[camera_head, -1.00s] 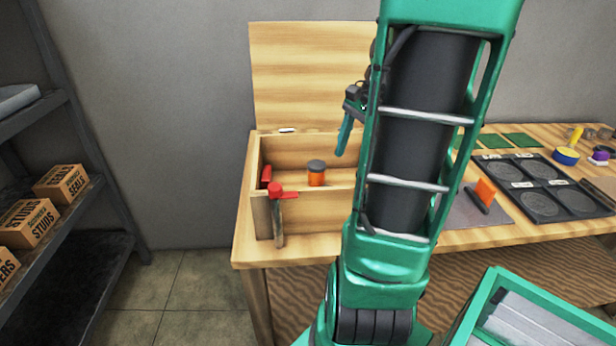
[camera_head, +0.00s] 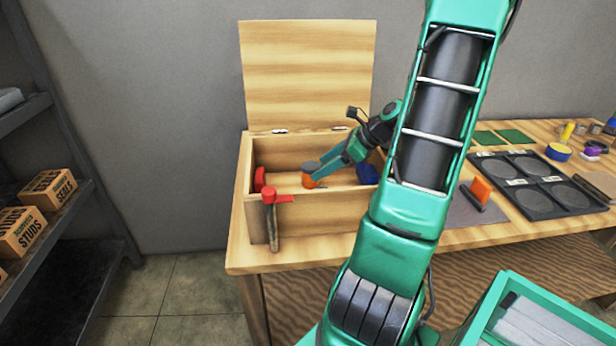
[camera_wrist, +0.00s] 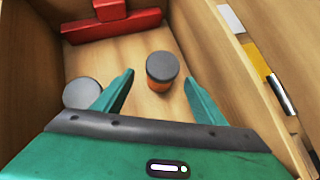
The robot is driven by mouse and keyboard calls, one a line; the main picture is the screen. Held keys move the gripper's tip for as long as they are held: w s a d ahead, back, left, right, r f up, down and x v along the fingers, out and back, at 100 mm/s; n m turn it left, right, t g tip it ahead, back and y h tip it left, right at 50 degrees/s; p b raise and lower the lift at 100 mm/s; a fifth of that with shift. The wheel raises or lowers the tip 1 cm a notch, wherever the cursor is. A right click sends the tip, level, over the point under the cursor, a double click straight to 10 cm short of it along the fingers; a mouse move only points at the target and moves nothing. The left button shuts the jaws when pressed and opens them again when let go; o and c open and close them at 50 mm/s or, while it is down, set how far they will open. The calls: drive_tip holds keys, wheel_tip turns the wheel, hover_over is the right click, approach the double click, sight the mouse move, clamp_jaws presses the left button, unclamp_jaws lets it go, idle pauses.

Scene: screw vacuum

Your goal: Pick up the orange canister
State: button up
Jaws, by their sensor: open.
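The orange canister (camera_head: 309,181) has a dark grey lid and stands upright inside an open wooden box (camera_head: 310,210). In the wrist view the orange canister (camera_wrist: 161,72) sits between and slightly beyond my two teal fingertips. My gripper (camera_head: 322,170) reaches down into the box from the right. In the wrist view my gripper (camera_wrist: 159,80) is open, with a visible gap on each side of the canister. I cannot tell whether the fingertips are level with its sides. In the head view my fingers partly cover the canister.
A red object (camera_wrist: 112,25) lies at the box's end. A grey round-topped item (camera_wrist: 82,92) stands beside my left finger. A blue object (camera_head: 368,173) is in the box's right part. The box's lid (camera_head: 307,75) stands open behind.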

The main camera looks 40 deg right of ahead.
drive_tip(key=shift+x, duration=3.3)
drive_tip(key=shift+d, duration=0.2)
drive_tip(key=shift+c, duration=0.4)
drive_tip(key=c, duration=1.1)
drive_tip(key=shift+o, duration=0.2)
